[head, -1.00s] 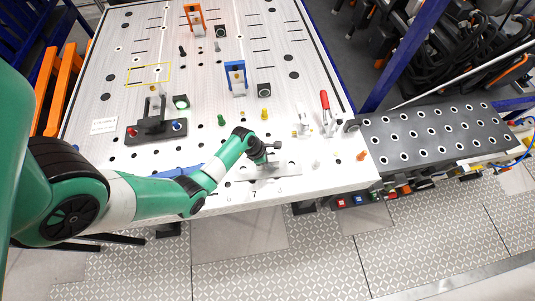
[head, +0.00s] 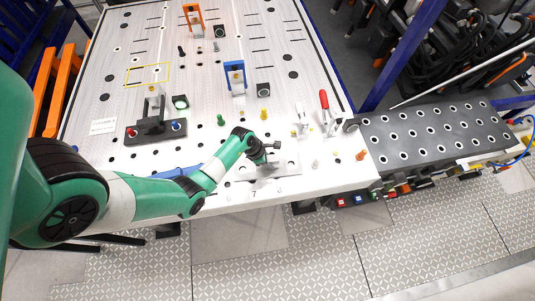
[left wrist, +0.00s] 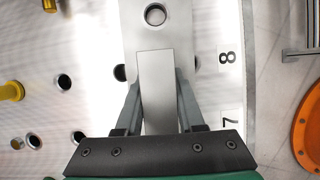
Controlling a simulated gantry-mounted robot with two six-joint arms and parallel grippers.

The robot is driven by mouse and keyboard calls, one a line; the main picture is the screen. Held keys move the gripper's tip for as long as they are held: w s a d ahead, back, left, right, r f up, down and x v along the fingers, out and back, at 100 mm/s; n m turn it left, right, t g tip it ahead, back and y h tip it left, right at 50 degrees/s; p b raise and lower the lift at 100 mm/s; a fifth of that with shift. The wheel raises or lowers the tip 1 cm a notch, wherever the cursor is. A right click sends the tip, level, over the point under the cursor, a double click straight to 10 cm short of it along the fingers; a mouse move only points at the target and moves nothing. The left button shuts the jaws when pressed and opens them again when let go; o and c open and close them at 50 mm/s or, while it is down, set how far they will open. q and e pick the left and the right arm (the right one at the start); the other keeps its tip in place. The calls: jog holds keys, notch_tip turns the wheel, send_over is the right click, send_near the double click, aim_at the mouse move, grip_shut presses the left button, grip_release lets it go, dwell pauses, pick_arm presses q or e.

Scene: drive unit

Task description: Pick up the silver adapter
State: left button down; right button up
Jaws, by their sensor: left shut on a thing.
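The silver adapter (head: 287,167) lies at the near edge of the white table in the head view, below my left gripper (head: 270,158). In the left wrist view the adapter (left wrist: 157,75) shows as a flat plate with a round hole and a paler block in its middle. My left gripper (left wrist: 157,115) is shut on this block, one finger along each side. The gripper covers part of the plate. I cannot tell whether the plate touches the table. My right gripper is in neither view.
A red-handled clamp (head: 325,106) stands to the right on the table. Small pegs, green (head: 220,120), yellow (head: 263,114) and orange (head: 361,155), stand around. A black fixture (head: 155,130) is at the left. A dark perforated shelf (head: 440,135) adjoins the right side.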

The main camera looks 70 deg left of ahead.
aim_at(270, 158)
pick_arm(q)
jog(key=shift+w+r, duration=0.1)
jog(key=shift+r, duration=0.1)
jog(key=shift+r, duration=0.55)
notch_tip(270, 158, up, 2)
jog(key=shift+r+p, duration=0.1)
jog(key=shift+p, duration=0.45)
jog(key=s+d+r+b, duration=0.5)
jog(key=s+d+r, duration=0.4)
jog(key=d, duration=0.1)
jog(key=shift+d+r, duration=0.25)
jog(key=shift+d, duration=0.15)
